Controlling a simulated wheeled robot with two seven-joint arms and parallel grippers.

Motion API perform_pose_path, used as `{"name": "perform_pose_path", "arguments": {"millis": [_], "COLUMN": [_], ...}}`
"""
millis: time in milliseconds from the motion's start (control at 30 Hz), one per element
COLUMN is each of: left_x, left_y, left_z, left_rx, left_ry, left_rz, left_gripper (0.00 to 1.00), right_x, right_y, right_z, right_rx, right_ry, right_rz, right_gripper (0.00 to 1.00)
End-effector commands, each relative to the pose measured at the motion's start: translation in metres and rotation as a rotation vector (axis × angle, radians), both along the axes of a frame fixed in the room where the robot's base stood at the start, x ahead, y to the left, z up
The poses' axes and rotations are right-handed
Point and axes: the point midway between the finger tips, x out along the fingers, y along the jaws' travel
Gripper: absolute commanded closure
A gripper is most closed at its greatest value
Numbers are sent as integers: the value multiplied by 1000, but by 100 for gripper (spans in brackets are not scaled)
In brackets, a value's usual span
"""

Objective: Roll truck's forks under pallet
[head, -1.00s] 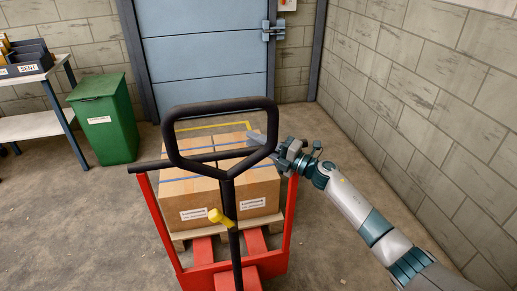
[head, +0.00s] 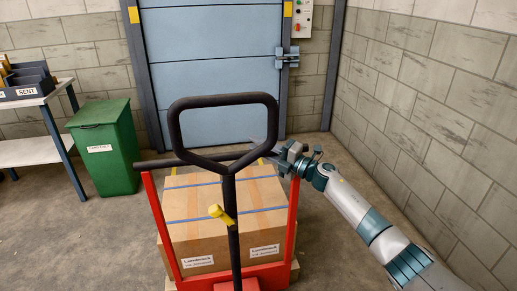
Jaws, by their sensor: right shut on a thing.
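The pallet truck has a red upright frame (head: 160,225), a black crossbar (head: 150,163) and a black loop handle (head: 174,130) with a yellow lever (head: 219,213). My right gripper (head: 281,156) is shut on the right end of the crossbar. Brown cartons (head: 205,232) stand on the pallet (head: 171,284) just beyond the frame. Only small bits of pallet show at the bottom. The forks are hidden by the cartons and the lower picture edge, so their depth under the pallet cannot be seen. My left gripper is out of view.
A green bin (head: 105,150) and a table with dark trays (head: 28,85) stand at the left. A blue-grey door (head: 215,75) is behind the cartons. A block wall (head: 400,130) runs along the right. Floor is clear at the left.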

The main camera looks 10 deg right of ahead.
Motion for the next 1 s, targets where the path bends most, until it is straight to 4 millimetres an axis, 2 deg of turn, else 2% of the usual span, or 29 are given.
{"name": "perform_pose_path", "arguments": {"millis": [33, 233, 267, 300, 333, 767, 1000], "left_x": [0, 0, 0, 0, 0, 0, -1], "left_y": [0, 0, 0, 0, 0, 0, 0], "left_z": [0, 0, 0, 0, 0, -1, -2], "left_rx": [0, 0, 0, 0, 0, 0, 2], "left_ry": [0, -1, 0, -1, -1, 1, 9], "left_rz": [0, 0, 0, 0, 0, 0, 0], "left_gripper": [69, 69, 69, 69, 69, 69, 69], "right_x": [-2, -2, -2, -2, -2, -3, -19], "right_y": [2, 2, 2, 2, 2, -3, -20], "right_z": [-7, -7, -7, -7, -6, -3, -7], "right_rx": [-5, -6, -6, -5, -5, -3, -4], "right_ry": [6, 7, 7, 6, 6, 2, 2], "right_rz": [6, 7, 7, 7, 6, 2, 2], "right_gripper": [100, 100, 74, 64, 60, 60, 60]}}
